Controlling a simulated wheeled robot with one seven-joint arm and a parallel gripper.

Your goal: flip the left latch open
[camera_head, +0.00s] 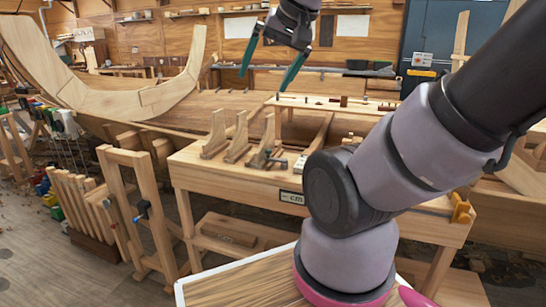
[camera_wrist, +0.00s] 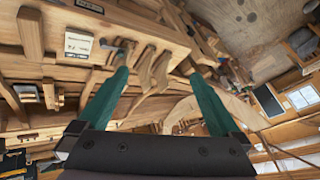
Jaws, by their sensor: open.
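My gripper (camera_head: 264,82) is open and empty, with its two green fingers spread above the far side of the wooden workbench (camera_head: 228,178). Its fingers also show in the wrist view (camera_wrist: 159,76), wide apart with nothing between them. I cannot pick out a latch for certain in either view. A board with a white edge (camera_head: 235,286) lies at the bottom of the head view, partly hidden by my arm. Anything behind my arm on that board is hidden.
Upright wooden brackets (camera_head: 238,138) and a dark metal clamp (camera_head: 268,157) stand on the workbench. A wooden frame (camera_head: 153,211) with a blue clamp stands left of it. A curved hull timber (camera_head: 120,105) rises behind. Open floor (camera_head: 40,265) shows at lower left.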

